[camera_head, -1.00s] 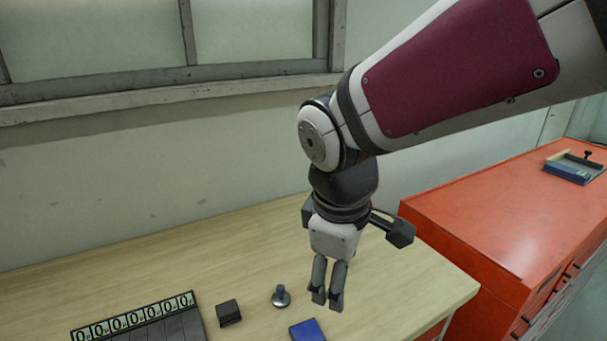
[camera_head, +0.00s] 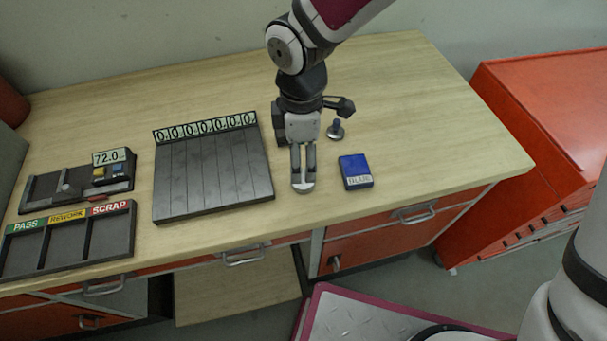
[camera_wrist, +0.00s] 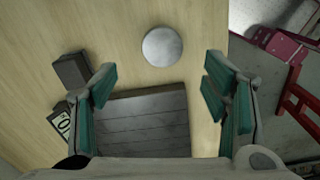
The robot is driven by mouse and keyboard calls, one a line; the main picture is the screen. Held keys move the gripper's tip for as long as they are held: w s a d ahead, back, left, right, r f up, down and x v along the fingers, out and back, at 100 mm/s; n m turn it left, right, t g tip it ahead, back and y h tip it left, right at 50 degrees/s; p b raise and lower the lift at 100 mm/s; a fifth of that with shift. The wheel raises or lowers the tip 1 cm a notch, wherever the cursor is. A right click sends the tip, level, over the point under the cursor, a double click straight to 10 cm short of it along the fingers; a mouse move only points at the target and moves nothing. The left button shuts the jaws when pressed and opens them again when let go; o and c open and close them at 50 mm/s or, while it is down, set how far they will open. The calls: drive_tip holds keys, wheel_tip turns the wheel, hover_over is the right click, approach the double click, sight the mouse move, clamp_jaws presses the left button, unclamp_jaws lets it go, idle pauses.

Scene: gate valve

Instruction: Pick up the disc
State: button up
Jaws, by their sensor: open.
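The disc (camera_wrist: 162,46) is round, flat and pale grey, and lies on the wooden table in the wrist view. In the head view the disc (camera_head: 303,188) shows as a pale patch at my fingertips, partly covered by them. My gripper (camera_wrist: 160,86) is open and empty, pointing down; it also shows in the head view (camera_head: 303,178). In the wrist view the disc lies between the lines of the two fingers, a little beyond their tips towards the top. I cannot tell the height of the tips above it.
A grey slatted board (camera_head: 210,178) with a counter strip lies left of the disc. A blue box (camera_head: 355,171) and a small metal knob (camera_head: 335,130) stand to the right. A dark block (camera_wrist: 72,70) shows in the wrist view. Sorting tray (camera_head: 70,240) far left.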

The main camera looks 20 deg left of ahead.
sight(303, 179)
drive_tip(key=f, duration=0.4)
drive_tip(key=f+p, duration=0.1)
drive_tip(key=f, duration=0.1)
drive_tip(key=shift+s+d+f, duration=0.15)
drive_tip(key=shift+s, duration=0.1)
drive_tip(key=shift+w+f, duration=0.1)
drive_tip(key=shift+f, duration=0.4)
drive_tip(key=c, duration=1.6)
drive_tip(key=shift+o, duration=0.2)
drive_tip(key=shift+r, duration=0.15)
